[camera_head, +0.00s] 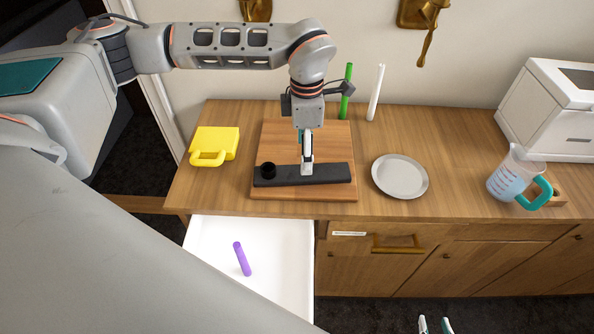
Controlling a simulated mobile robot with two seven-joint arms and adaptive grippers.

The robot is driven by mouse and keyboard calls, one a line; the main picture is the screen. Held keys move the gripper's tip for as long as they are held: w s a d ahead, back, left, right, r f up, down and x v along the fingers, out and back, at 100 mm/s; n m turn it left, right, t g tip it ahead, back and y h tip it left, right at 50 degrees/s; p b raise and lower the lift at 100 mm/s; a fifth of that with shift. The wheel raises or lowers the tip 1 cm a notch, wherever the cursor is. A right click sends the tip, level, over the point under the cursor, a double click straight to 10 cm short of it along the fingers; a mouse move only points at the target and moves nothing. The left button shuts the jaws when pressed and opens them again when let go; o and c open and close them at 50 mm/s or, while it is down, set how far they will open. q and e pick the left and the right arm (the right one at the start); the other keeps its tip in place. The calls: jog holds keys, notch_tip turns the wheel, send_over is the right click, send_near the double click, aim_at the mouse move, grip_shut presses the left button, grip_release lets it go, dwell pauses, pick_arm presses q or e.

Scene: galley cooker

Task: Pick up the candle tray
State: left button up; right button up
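The candle tray (335,173) is a long, dark, narrow bar lying flat on a wooden board (262,140). A round black cup (268,170) is at its left end. My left gripper (307,168) points down at the middle of the tray, with a pale finger in front of the dark bar. Its other finger is mostly hidden, so I cannot tell whether it has closed on the tray. My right gripper (435,326) shows only two fingertips at the bottom edge, apart and with nothing between them.
A green candle (346,92) and a white candle (375,93) stand behind the board. A purple candle (242,259) lies in the open white drawer (285,265). A yellow object (215,143), grey plate (400,177), measuring jug (512,178) and white appliance (548,110) are on the counter.

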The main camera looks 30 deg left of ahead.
pick_arm(q)
jog(key=f, duration=0.5)
jog(key=shift+s+a+f+p, duration=0.1)
jog(key=shift+s+a+p, duration=0.05)
jog(key=shift+s+p, duration=0.2)
jog(key=shift+w+f, duration=0.1)
jog(key=shift+f, duration=0.5)
jog(key=c, duration=1.3)
